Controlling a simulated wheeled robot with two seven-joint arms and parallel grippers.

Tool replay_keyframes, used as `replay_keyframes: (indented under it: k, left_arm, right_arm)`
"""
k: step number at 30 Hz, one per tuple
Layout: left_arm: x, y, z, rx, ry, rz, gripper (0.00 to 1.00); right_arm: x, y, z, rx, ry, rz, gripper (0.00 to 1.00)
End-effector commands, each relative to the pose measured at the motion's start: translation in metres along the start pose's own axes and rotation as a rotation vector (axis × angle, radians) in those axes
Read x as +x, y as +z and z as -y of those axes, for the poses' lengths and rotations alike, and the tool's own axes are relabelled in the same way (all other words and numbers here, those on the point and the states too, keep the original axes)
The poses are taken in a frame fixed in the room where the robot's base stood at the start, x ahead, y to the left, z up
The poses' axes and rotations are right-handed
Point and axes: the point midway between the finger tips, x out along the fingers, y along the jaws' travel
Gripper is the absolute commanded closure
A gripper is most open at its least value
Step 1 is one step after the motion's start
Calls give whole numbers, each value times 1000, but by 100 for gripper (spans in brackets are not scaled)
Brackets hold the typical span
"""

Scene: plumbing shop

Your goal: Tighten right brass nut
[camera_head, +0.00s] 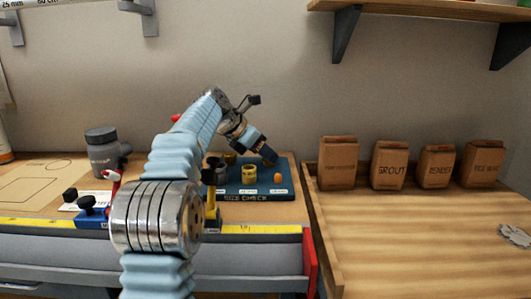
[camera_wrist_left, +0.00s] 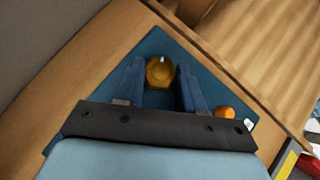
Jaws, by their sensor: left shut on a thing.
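My left gripper (camera_head: 268,157) reaches down over the back right part of the dark blue size-check board (camera_head: 235,191). In the left wrist view, the fingers of my left gripper (camera_wrist_left: 161,84) stand on either side of a round brass nut (camera_wrist_left: 159,71) with a small pale mark on its top edge. The gripper is shut on this nut. The fingers hide the nut in the head view. Another brass-yellow ring (camera_head: 249,172) stands on the board in front of the gripper. My right gripper is in neither view.
An orange piece (camera_head: 277,178) sits near the board's front right; it also shows in the left wrist view (camera_wrist_left: 224,113). A grey jar (camera_head: 102,154) stands at left. Several brown bags, one marked grout (camera_head: 390,166), line the back of the wooden tray at right.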

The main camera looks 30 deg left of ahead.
Motion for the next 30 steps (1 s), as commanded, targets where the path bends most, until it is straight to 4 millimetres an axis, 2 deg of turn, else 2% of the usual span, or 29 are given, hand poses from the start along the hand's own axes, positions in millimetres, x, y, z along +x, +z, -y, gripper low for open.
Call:
replay_keyframes:
  k: [9,25,26,30]
  left_arm:
    - [0,0,-3,79,-76,-1,93]
    - [0,0,-2,92,-90,-1,93]
    - [0,0,-2,92,-90,-1,58]
    - [0,0,-2,92,-91,-1,37]
  right_arm:
    - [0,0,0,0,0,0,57]
    - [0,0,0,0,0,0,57]
    - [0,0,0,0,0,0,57]
    - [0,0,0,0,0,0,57]
